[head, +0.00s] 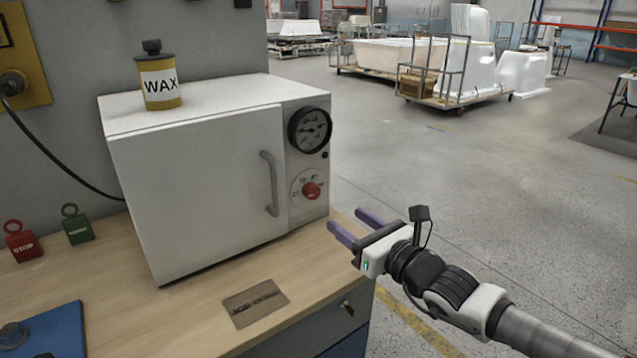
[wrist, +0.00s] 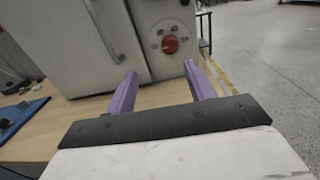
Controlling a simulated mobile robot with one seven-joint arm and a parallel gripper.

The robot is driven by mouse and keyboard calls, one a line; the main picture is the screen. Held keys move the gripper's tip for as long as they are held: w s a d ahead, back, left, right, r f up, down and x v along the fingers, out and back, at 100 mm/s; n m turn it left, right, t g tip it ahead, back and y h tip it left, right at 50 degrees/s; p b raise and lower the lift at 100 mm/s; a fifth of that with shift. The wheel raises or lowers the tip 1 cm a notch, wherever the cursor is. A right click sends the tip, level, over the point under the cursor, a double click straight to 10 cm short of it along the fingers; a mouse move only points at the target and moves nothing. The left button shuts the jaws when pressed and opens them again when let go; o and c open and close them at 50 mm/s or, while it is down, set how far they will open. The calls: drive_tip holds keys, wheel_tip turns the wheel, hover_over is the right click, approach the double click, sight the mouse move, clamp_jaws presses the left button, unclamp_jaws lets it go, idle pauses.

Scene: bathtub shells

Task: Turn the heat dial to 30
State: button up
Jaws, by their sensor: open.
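The heat dial is a red knob (head: 311,191) on a round white scale plate, low on the right side of a white oven's front (head: 205,180). In the wrist view the red knob (wrist: 170,45) shows ahead of my fingers, with a mark like 30 to its right. My gripper (head: 350,224) is open and empty, with two purple fingers. It is in front of and below the dial, apart from it, near the bench's right edge. In the wrist view my fingertips (wrist: 160,70) point toward the oven front and the knob appears between them. The knob's exact setting is too small to read.
A round black gauge (head: 310,130) sits above the dial, and a vertical door handle (head: 269,184) is to its left. A yellow WAX can (head: 159,78) stands on the oven. A brown plate (head: 255,303) lies on the wooden bench (head: 190,300). The floor right of the bench is open.

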sight(315, 193)
drive_tip(key=shift+w+d+f+h, duration=0.1)
drive_tip(key=shift+d+f+h, duration=0.15)
drive_tip(key=shift+d, duration=0.55)
drive_tip(key=shift+w, duration=0.1)
drive_tip(key=p+x, duration=0.4)
drive_tip(key=x, duration=0.8)
drive_tip(key=shift+r, duration=0.2)
drive_tip(key=shift+w+a+f+p, duration=0.1)
drive_tip(key=shift+w+a+p, duration=0.3)
drive_tip(key=shift+w, duration=0.2)
drive_tip(key=c, duration=1)
